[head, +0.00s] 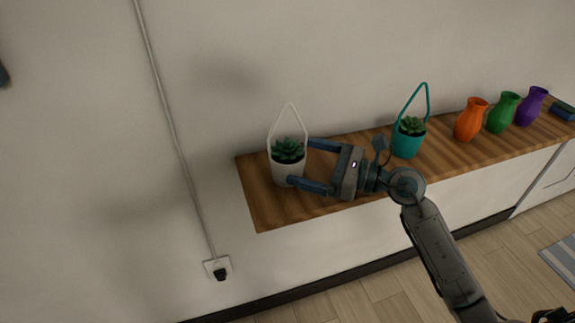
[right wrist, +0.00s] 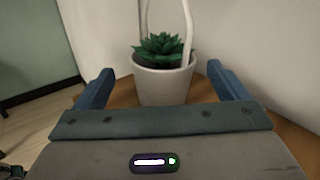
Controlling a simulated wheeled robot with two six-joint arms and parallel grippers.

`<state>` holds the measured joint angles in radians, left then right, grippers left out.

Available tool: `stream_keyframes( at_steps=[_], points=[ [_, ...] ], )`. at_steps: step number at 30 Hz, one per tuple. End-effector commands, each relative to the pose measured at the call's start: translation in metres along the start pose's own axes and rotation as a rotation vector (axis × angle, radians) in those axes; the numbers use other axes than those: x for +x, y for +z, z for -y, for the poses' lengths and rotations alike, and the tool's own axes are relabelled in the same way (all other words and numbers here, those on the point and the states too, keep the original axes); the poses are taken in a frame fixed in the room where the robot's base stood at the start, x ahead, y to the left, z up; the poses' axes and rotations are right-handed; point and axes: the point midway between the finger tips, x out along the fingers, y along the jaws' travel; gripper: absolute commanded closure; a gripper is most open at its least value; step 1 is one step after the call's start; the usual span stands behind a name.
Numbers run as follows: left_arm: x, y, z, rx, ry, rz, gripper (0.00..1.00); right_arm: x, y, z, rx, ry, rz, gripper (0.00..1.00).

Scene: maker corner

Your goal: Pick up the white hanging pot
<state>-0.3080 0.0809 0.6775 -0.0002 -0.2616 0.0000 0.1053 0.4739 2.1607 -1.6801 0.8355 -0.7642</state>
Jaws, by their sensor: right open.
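The white hanging pot (head: 287,171) holds a green succulent and has a tall white loop handle. It stands upright near the left end of the wooden shelf. My right gripper (head: 299,164) is open, its two blue fingers pointing at the pot from the right. In the head view the fingertips appear at the pot's right edge. In the right wrist view the pot (right wrist: 163,85) is ahead, centred between the spread fingers (right wrist: 161,84); I cannot tell whether they touch it. My left gripper is not in view.
On the wooden shelf (head: 262,212) to the right stand a teal hanging pot (head: 407,146), an orange vase (head: 470,121), a green vase (head: 502,113) and a purple vase (head: 531,106). A wall lies behind. A cable runs down to an outlet (head: 217,267) at left.

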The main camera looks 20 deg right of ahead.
Motion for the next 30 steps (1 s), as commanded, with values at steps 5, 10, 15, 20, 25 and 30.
stream_keyframes(
  at_steps=[5, 10, 15, 20, 25, 30],
  points=[
    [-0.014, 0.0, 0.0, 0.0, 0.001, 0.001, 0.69, 0.019, 0.005, 0.003, 0.004, -0.001, 0.006, 0.06],
    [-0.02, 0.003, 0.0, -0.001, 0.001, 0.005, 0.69, 0.037, 0.002, 0.004, 0.003, -0.001, 0.003, 0.06],
    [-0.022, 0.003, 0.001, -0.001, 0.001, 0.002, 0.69, 0.046, 0.001, 0.004, 0.002, -0.001, 0.001, 0.06],
    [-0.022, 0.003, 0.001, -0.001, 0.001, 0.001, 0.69, 0.047, 0.0, 0.004, 0.001, -0.001, 0.0, 0.06],
    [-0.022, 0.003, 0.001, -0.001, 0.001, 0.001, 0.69, 0.047, -0.001, 0.004, 0.001, -0.001, 0.0, 0.2],
    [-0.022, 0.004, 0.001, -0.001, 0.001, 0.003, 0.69, 0.047, -0.001, 0.004, 0.001, -0.001, 0.0, 0.53]
  ],
)
